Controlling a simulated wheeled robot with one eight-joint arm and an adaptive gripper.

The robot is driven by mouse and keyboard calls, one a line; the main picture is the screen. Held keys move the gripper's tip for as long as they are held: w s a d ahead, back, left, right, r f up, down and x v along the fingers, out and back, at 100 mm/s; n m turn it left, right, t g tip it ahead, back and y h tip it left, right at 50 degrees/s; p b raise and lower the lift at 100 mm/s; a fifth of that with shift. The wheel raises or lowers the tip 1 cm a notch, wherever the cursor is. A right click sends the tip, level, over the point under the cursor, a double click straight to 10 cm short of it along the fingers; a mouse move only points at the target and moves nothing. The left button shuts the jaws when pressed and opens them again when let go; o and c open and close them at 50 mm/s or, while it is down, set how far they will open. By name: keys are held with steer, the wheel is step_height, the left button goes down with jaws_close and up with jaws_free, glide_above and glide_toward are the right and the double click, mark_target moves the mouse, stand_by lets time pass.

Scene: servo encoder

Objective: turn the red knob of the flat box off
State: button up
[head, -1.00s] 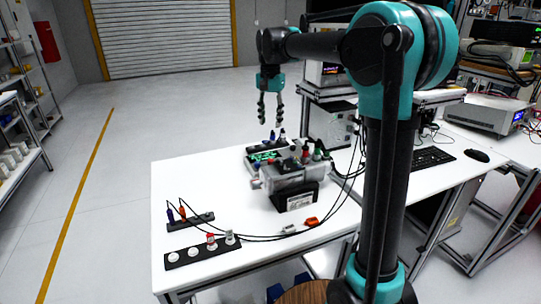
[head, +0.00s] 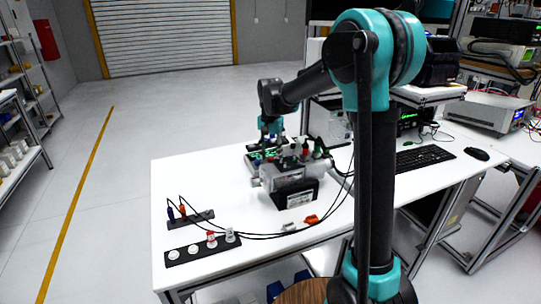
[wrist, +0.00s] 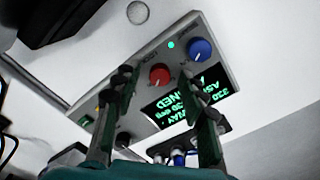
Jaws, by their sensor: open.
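The flat box (wrist: 185,25) fills the middle of the wrist view, its panel facing the camera. The red knob (wrist: 160,75) is on the panel, beside the blue knob (wrist: 199,50) and a lit screen with green text (wrist: 190,96). My gripper (wrist: 165,92) is open, one finger either side of the red knob in the picture. A gap to the knob seems to remain, but touching cannot be judged. In the head view my gripper (head: 271,138) is low over the flat box (head: 249,160), which is partly hidden behind a grey device.
The grey device (head: 287,180) with coloured terminals stands just in front of the box. A green lamp (wrist: 170,44) is lit on the panel. Cables and a strip of round knobs (head: 200,248) lie at the front left.

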jaws_close()
stand_by(0.3)
steer(key=shift+n, duration=0.3)
steer(key=n, duration=0.5)
steer(key=shift+n, duration=0.3)
steer(key=n, duration=0.5)
steer(key=shift+n, duration=0.4)
jaws_free()
